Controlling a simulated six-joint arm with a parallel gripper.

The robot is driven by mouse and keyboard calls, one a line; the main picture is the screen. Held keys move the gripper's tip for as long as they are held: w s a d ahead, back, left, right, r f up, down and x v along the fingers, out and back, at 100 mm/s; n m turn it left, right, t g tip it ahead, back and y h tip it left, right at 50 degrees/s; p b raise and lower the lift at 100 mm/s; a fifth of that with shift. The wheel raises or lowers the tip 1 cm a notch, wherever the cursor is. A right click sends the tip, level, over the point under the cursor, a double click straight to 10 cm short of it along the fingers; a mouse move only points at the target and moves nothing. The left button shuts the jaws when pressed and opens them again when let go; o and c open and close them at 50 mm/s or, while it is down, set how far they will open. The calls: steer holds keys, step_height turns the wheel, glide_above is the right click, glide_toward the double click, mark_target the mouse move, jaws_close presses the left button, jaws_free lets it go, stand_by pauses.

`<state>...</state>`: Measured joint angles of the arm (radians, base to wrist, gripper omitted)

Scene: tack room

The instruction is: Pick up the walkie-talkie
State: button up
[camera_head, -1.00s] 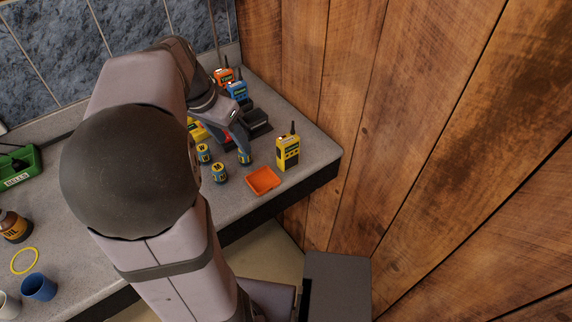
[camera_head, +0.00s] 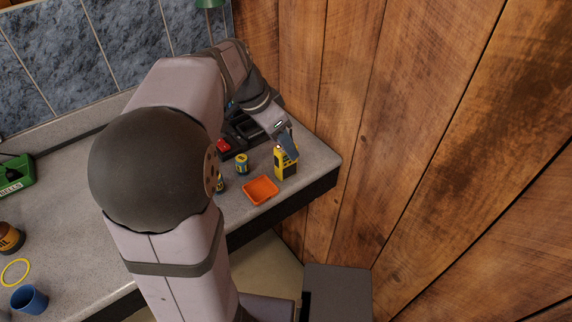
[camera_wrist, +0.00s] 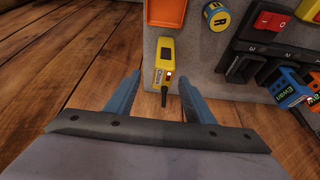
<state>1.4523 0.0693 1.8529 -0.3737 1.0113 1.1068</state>
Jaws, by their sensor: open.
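A yellow walkie-talkie (camera_head: 284,168) with a dark face stands upright near the right end of the counter. In the wrist view it (camera_wrist: 165,54) is seen from above, with its black antenna pointing toward the gripper. My gripper (camera_head: 287,152) is at the top of the walkie-talkie in the head view and partly hides it. In the wrist view the two blue fingers of my gripper (camera_wrist: 162,82) are apart, one to each side of the antenna end. Nothing is held. Whether the fingers touch the walkie-talkie cannot be told.
An orange tray (camera_head: 261,190) lies just left of the walkie-talkie. A blue-and-yellow battery (camera_head: 242,164) stands behind it. A black charger (camera_wrist: 272,58) with a red switch (camera_wrist: 271,21) and other radios is close by. The wooden wall (camera_head: 350,110) rises at the right.

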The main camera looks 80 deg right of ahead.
steer(key=shift+w+p+x, duration=0.15)
steer(key=shift+p+x, duration=0.3)
steer(key=shift+x, duration=0.85)
steer(key=shift+w+p+x, duration=0.15)
steer(key=shift+p+x, duration=0.25)
steer(key=shift+x, duration=0.9)
steer(key=shift+c, duration=0.2)
jaws_close()
